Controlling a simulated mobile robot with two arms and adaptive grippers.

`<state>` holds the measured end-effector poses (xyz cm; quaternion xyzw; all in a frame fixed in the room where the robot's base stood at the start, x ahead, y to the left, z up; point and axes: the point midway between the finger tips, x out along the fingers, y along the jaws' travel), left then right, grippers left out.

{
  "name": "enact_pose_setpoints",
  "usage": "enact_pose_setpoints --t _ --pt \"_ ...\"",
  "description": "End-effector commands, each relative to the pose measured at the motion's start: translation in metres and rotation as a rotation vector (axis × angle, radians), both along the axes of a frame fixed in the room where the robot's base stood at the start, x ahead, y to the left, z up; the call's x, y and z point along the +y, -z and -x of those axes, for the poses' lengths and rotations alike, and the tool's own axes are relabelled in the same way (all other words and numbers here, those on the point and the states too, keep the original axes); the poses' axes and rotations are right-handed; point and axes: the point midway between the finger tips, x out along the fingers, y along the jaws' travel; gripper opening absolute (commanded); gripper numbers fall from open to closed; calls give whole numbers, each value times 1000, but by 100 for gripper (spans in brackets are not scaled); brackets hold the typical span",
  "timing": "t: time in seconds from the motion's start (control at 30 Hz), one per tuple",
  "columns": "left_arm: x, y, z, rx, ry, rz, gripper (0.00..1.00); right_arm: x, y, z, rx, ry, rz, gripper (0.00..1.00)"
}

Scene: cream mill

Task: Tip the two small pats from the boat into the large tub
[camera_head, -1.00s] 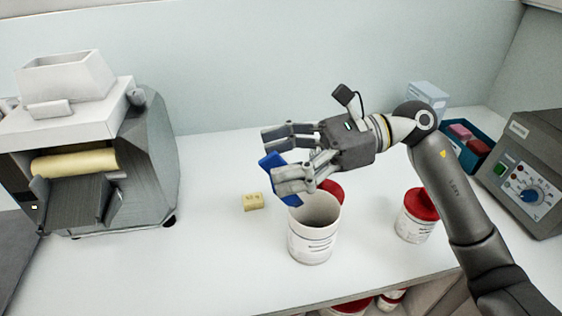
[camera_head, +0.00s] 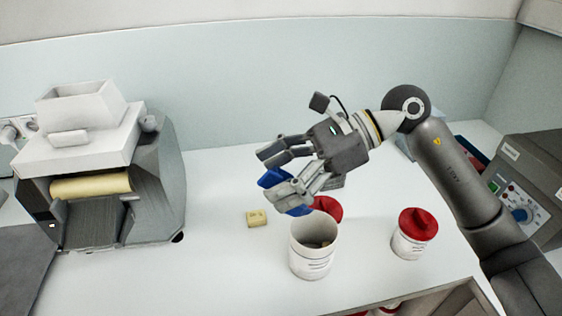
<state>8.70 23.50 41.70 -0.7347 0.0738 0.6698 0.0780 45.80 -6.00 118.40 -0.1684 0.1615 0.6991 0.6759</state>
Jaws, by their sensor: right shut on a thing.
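My right gripper (camera_head: 270,174) is shut on the blue boat (camera_head: 297,210) and holds it tilted above the table, just behind and left of the large tub's mouth. The fingers hide much of the boat, and I cannot see any pats in it. The large tub (camera_head: 311,264) is white, open and upright near the front of the table. Something small and yellowish-brown shows inside it, too unclear to name or count. A small yellow block (camera_head: 257,218) lies on the table left of the tub. My left gripper is not in view.
A red lid (camera_head: 328,208) lies behind the tub. A smaller red-lidded tub (camera_head: 411,240) stands to the right. A grey mill with a roller (camera_head: 90,186) is at left, and a control box with a blue dial (camera_head: 524,190) at right. The table between mill and tub is mostly clear.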

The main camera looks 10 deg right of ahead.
Motion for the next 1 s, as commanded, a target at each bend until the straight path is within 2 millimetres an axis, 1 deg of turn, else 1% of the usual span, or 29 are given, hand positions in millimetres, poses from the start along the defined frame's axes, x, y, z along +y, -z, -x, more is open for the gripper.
enact_pose_setpoints --t 0.03,0.47,0.7,0.83,1.0 --pt "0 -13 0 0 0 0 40 1 -9 0 -4 0 32 54" --pt "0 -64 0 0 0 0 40 10 -24 0 -14 -2 322 54" --pt "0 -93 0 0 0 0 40 16 -34 0 -23 0 515 54" --pt "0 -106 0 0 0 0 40 20 -38 1 -25 -1 627 54" --pt "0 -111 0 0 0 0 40 21 -36 1 -24 1 709 54"
